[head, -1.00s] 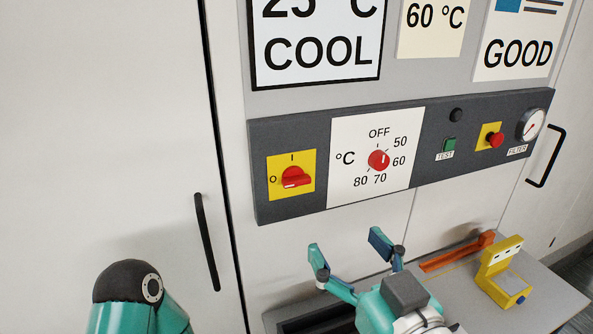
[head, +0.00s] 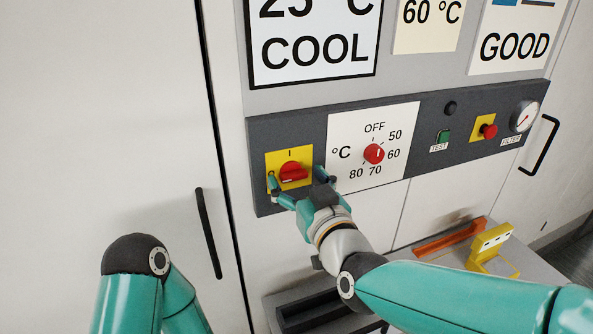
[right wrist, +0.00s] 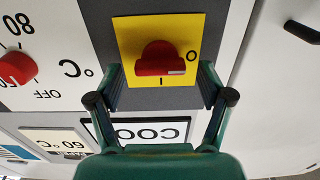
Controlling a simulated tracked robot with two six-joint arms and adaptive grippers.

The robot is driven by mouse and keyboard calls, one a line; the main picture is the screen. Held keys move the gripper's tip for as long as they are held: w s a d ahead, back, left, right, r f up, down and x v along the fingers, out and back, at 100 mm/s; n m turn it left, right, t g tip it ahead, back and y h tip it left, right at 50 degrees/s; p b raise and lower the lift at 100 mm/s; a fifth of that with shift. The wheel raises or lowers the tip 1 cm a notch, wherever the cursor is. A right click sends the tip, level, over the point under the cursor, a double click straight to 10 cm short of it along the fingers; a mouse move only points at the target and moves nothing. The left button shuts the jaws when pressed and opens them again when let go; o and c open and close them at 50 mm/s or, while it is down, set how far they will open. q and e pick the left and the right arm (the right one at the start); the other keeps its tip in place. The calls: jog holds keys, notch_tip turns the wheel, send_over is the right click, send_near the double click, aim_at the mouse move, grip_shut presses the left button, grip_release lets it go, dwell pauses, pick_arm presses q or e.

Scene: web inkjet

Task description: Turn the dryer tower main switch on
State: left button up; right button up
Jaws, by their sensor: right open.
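The main switch is a red rotary handle (head: 293,171) on a yellow plate (head: 304,156), at the left end of the dark panel. Its handle lies sideways, in line with the O mark rather than the I mark above it. The red handle also shows in the right wrist view (right wrist: 158,57), where the picture is upside down. My right gripper (head: 298,181) is open in front of the plate. Its fingers stand one on each side of the handle, apart from it. I cannot tell how near the fingertips are to the plate. My left gripper is out of view.
Right of the switch are a temperature dial (head: 374,153), a green TEST button (head: 443,136), a red button (head: 489,131) and a filter gauge (head: 524,117). A black door handle (head: 208,232) is at left. Below, a ledge carries an orange tray (head: 450,237) and a yellow holder (head: 489,247).

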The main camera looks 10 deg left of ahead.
jog(key=shift+w+a, duration=0.2)
jog(key=shift+w, duration=0.1)
jog(key=shift+c, duration=0.2)
jog(key=c, duration=1.1)
jog(key=shift+f+m+b, duration=0.15)
jog(key=shift+m+b, duration=0.25)
jog(key=shift+b, duration=0.3)
jog(key=m+b, duration=0.6)
jog(key=b, duration=0.1)
jog(key=shift+w+d+f+b, duration=0.1)
jog(key=shift+d+b, duration=0.05)
jog(key=shift+b, duration=0.2)
jog(key=m+b, duration=0.3)
jog(key=m, duration=0.2)
jog(key=shift+m+b, duration=0.3)
jog(key=shift+m, duration=0.1)
jog(key=shift+m+b, duration=0.55)
jog(key=shift+m, duration=0.65)
jog(key=shift+f+m+b, duration=0.1)
jog(key=shift+m+b, duration=0.4)
jog(key=shift+m, duration=1)
jog(key=shift+f, duration=0.1)
